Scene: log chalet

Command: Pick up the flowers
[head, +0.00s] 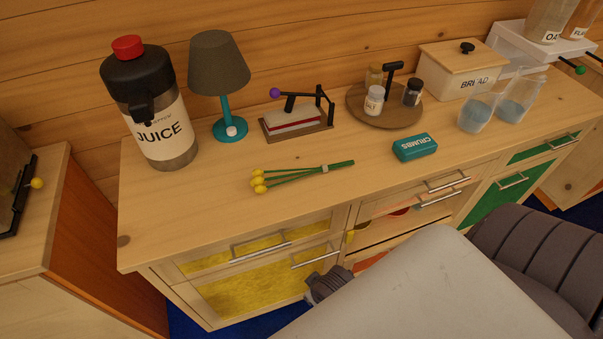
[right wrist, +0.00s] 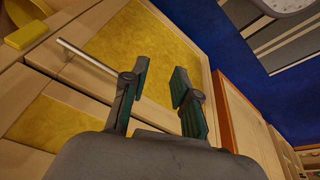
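The flowers (head: 300,175), a small bunch with yellow heads and green stems held by a pale band, lie flat on the wooden counter near its front edge. The yellow heads point left and the stems point right. In the right wrist view my right gripper (right wrist: 160,78) is open, with nothing between its fingers. It is in front of the yellow-panelled drawers, below the counter top and apart from the flowers. In the head view only a dark part of it (head: 328,284) shows beside my pale arm. My left gripper is not in view.
On the counter (head: 215,205) stand a juice dispenser (head: 158,120), a lamp (head: 219,70), a press-like device (head: 296,120), a round tray (head: 360,110) with jars, a teal crumbs box (head: 414,147), a bread box (head: 462,70) and cups. Drawer handles (head: 262,250) stick out in front.

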